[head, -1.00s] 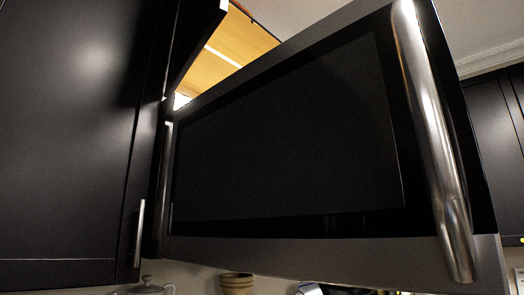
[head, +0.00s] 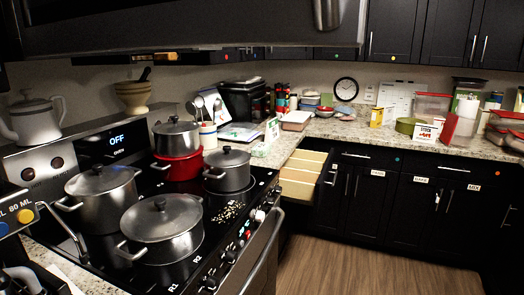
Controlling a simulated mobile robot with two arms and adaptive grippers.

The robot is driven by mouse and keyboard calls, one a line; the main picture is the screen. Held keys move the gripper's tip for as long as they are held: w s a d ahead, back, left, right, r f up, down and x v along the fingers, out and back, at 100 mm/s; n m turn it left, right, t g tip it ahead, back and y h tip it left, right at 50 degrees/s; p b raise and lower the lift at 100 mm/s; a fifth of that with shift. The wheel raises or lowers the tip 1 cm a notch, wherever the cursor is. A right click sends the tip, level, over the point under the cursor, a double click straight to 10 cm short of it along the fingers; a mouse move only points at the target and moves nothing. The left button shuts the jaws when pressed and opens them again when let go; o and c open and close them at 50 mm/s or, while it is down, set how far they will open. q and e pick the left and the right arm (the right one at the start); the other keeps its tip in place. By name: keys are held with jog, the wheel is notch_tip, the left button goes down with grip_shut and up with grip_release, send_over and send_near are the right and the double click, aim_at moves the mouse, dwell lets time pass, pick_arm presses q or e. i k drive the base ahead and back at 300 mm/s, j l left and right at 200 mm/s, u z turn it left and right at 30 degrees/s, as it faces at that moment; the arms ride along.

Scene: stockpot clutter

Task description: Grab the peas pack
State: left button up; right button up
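I cannot make out a pack that is clearly marked as peas in the head view. A small white and green pack (head: 272,130) stands on the counter just behind the stove, but its print is too small to read. Neither of my grippers is in view.
Several lidded steel pots, one of them (head: 162,229) nearest, and a red pot (head: 179,166) crowd the stove. Pale bits (head: 231,211) lie scattered on the cooktop. A drawer (head: 304,175) stands open beyond the stove. Boxes and containers crowd the far right counter. The wooden floor (head: 340,262) is clear.

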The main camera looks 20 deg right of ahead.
aim_at(261, 150)
jog(key=l, duration=0.65)
jog(key=i+l+u, duration=0.1)
jog(key=l, duration=0.25)
jog(key=i+l+u, duration=0.1)
jog(key=l, duration=0.3)
jog(key=i+l+u, duration=0.1)
jog(key=i+l, duration=0.15)
jog(key=l, duration=0.15)
jog(key=i+l+u, duration=0.1)
jog(key=l, duration=0.3)
jog(key=i+l+u, duration=0.1)
jog(key=l, duration=0.3)
jog(key=i+l+u, duration=0.1)
jog(key=l, duration=0.3)
jog(key=i, duration=0.05)
